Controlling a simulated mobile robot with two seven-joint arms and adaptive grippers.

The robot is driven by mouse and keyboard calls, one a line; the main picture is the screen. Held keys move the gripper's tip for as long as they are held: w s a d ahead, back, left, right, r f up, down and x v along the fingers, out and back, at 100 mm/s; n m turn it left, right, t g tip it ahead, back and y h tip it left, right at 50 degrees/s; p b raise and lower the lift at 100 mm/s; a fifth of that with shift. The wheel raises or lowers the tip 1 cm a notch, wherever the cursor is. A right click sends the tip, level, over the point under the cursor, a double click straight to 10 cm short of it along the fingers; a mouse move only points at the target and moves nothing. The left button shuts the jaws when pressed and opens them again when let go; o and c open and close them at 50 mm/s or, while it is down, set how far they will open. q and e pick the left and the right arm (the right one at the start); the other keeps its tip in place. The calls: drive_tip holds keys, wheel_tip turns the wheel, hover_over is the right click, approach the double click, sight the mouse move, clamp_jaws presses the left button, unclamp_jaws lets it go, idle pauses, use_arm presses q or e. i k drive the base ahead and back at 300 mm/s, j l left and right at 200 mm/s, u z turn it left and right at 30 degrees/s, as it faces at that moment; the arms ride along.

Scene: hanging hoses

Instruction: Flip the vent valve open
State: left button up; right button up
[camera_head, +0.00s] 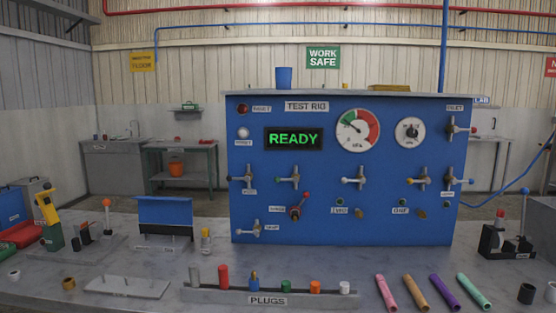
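The blue test rig panel (345,225) stands on the bench and shows READY on its display (293,138). Several small metal valves with handles are on its face: one at the left edge (247,178), one beside it (289,178), one in the middle (355,179), one at lower left (250,229) and one at upper right (451,129). A red-tipped lever (299,206) sits below the left valves. The small labels are too blurred to tell surely which valve is the vent valve. Neither of my grippers is in view.
A rack of plugs (262,297) lies along the bench front, with coloured tubes (415,292) to its right. A toggle clamp (497,236) stands at far right, a yellow-handled tool (48,215) at far left. The bench strip before the panel is mostly clear.

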sight(228, 178)
drive_tip(key=i+j+u, duration=0.25)
drive_tip(key=i+j, duration=0.15)
drive_tip(key=i, duration=0.15)
drive_tip(key=i+j+u, duration=0.25)
drive_tip(key=i, duration=0.3)
drive_tip(key=j, duration=0.1)
